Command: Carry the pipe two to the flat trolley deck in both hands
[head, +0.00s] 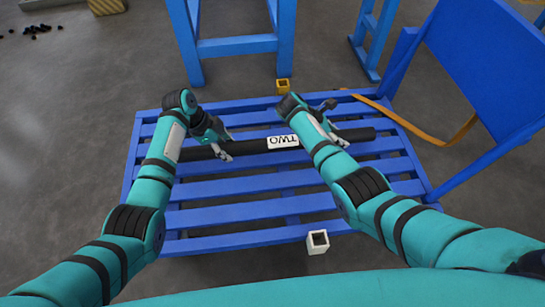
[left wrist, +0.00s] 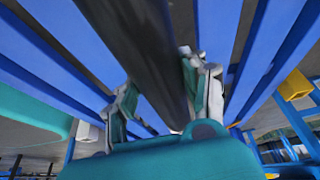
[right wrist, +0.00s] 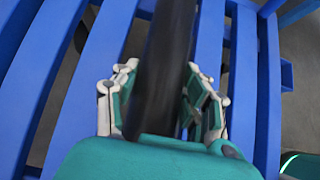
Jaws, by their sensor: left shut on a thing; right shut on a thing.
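The pipe two (head: 255,145) is a long black tube with a white label reading TWO. It lies level across the blue slatted trolley deck (head: 250,185); I cannot tell whether it touches the slats or is just above them. My left gripper (head: 226,147) is shut on the pipe left of the label. In the left wrist view the pipe (left wrist: 148,45) runs between its fingers. My right gripper (head: 338,137) is shut on the pipe right of the label. In the right wrist view the pipe (right wrist: 168,60) passes between its fingers.
A blue upright panel (head: 480,70) stands at the right of the deck. An orange strap (head: 437,140) hangs there. A blue frame (head: 238,46) stands behind. A yellow post (head: 283,86) and a white hollow post (head: 317,240) sit at the deck's edges.

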